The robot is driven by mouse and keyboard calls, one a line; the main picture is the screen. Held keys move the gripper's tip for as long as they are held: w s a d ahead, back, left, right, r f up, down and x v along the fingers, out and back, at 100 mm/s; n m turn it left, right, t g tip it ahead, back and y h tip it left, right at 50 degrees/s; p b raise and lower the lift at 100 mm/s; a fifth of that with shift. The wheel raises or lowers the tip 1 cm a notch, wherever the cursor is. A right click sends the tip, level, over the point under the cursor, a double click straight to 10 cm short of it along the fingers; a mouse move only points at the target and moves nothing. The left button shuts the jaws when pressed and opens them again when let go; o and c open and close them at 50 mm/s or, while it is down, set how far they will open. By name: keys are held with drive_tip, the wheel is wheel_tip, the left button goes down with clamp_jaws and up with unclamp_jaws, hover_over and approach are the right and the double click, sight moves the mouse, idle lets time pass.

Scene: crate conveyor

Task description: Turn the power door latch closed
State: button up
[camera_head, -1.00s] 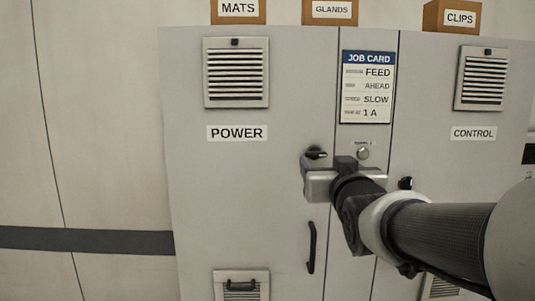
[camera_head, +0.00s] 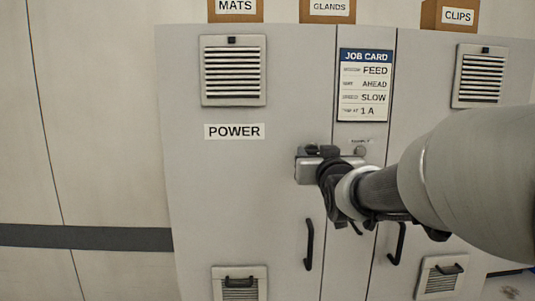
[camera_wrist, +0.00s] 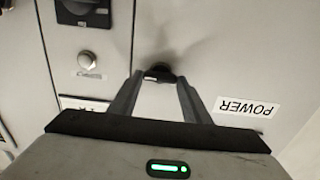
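The power door latch (camera_wrist: 159,75) is a small dark handle on the grey POWER door (camera_head: 230,185). In the wrist view, which shows the scene upside down, its handle lies about level across the picture. My gripper (camera_wrist: 161,78) is open, with one fingertip on each side of the latch. I cannot tell whether either finger touches it. In the head view, my gripper (camera_head: 313,154) is at the door's right edge and partly hides the latch. The POWER label (camera_head: 234,131) is left of the gripper, and it also shows in the wrist view (camera_wrist: 248,107).
A black pull handle (camera_head: 309,245) is below the latch. A job card (camera_head: 366,85) and a round knob (camera_head: 360,150) are on the narrow middle panel. Vents (camera_head: 233,70) are on the doors. Boxes (camera_head: 327,10) stand on top. The wall at left is clear.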

drive_tip(key=shift+c, duration=1.1)
drive_tip(key=shift+f, duration=0.1)
drive_tip(key=shift+n+b, duration=0.3)
drive_tip(key=shift+b, duration=0.4)
drive_tip(key=n+b, duration=0.7)
drive_tip(key=n, duration=0.1)
drive_tip(key=n+b, duration=0.7)
drive_tip(key=n, duration=0.2)
drive_tip(key=shift+a+f+b, duration=0.1)
drive_tip(key=shift+a+b, duration=0.1)
drive_tip(key=shift+b, duration=0.15)
